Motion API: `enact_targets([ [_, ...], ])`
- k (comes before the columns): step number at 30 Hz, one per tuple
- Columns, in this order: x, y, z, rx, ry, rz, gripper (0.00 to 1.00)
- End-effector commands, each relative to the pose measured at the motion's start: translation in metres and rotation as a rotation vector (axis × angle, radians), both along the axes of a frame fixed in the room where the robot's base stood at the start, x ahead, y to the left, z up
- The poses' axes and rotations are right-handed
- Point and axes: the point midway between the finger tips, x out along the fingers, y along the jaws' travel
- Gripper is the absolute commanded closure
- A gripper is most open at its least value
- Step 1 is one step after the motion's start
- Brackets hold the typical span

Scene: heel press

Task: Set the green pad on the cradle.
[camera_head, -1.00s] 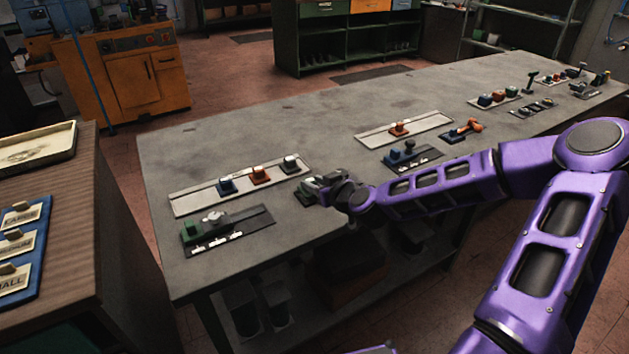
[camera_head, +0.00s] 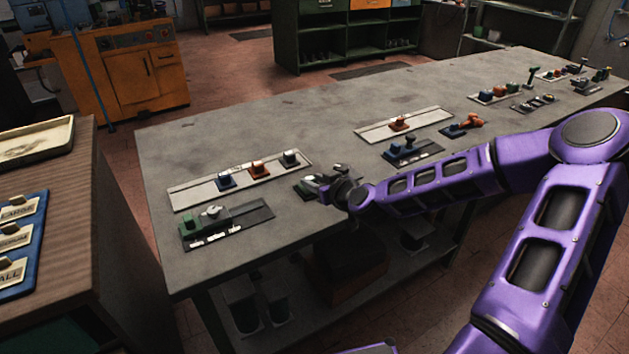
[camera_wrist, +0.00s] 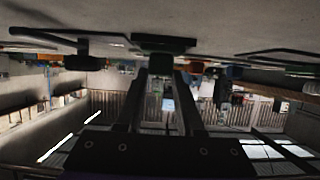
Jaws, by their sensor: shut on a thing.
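My gripper (camera_head: 322,184) is low over the front part of the bench in the head view. In the wrist view my gripper (camera_wrist: 161,73) has its fingers shut on a dark green piece, which I take to be the green pad (camera_wrist: 160,62). A wider dark green plate (camera_wrist: 165,42) shows just beyond the fingertips; whether the pad touches it is unclear. In the head view a green edge (camera_head: 302,190) shows left of the fingers, and the rest is hidden by my gripper. No part can be clearly told as the cradle.
A dark base (camera_head: 255,214) with a green block is nearer the front edge. Another dark fixture (camera_head: 412,152) stands to the right. Bare bench (camera_head: 280,245) lies in front.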

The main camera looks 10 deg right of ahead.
Motion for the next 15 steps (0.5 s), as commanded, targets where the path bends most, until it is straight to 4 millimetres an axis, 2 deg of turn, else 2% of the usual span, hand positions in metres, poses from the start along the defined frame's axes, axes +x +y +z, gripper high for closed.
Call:
enact_targets([
  [11,0.0002,0.0002,-0.004,-0.001,-0.002,0.001,1.0],
  [12,0.0002,0.0002,-0.0036,-0.001,-0.001,0.0,0.56],
  [15,0.0002,0.0001,-0.0037,-0.001,-0.001,0.0,0.38],
])
